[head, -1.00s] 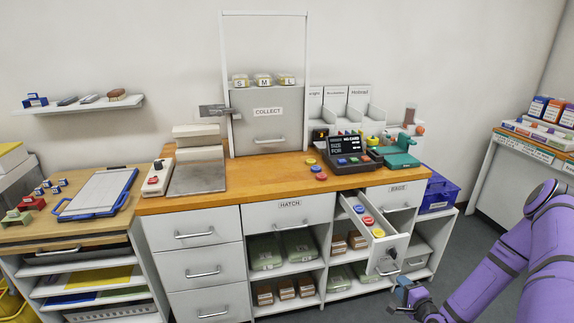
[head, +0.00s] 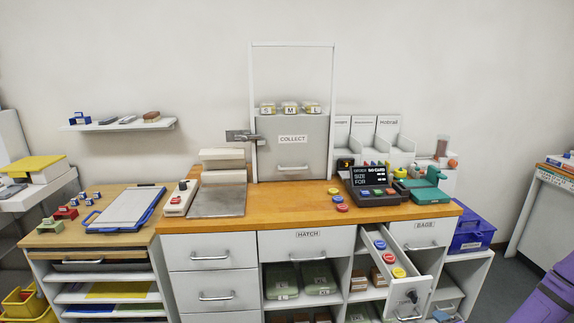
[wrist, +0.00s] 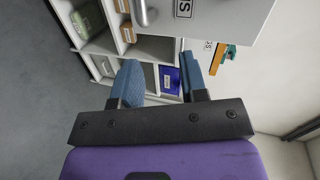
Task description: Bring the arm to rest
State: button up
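My gripper (wrist: 158,80) shows in the wrist view with its two blue fingers apart and nothing between them. It hangs in front of the counter's right end, with shelves and a drawer front beyond. In the head view, part of my purple arm shows at the lower right, and the gripper is mostly out of the picture at the bottom edge. The open drawer (head: 421,270) holds red, blue and yellow round tokens and juts toward me. My gripper appears apart from it.
The wooden counter (head: 285,225) carries a card terminal (head: 374,185), a teal stamp-like device (head: 426,190) and a metal plate (head: 218,201). A blue crate (head: 470,232) stands at the right. Grey floor (head: 497,285) is free at the lower right.

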jog(key=w+r+n+g+h, duration=0.1)
jog(key=w+r+n+g, duration=0.3)
jog(key=r, duration=0.8)
jog(key=w+r+n+g+h, duration=0.15)
jog(key=r+n, duration=0.35)
jog(key=r, duration=0.7)
jog(key=s+a+r+n+g+h, duration=0.1)
jog(key=s+a+r, duration=0.2)
jog(key=r, duration=0.6)
jog(key=s+a+r+n+g, duration=0.1)
jog(key=s+a+r+n, duration=0.2)
jog(key=r, duration=0.5)
jog(key=s+a+r, duration=0.4)
jog(key=s, duration=0.4)
jog(key=s+a+r+n+g+y, duration=0.1)
jog(key=s+a+r, duration=0.3)
jog(key=s, duration=0.5)
jog(key=s+a+r+n+g+y, duration=0.1)
jog(key=s+a+r, duration=0.3)
jog(key=s, duration=0.4)
jog(key=shift+s+a+r, duration=0.15)
jog(key=shift+a+r, duration=0.05)
jog(key=shift+r, duration=0.6)
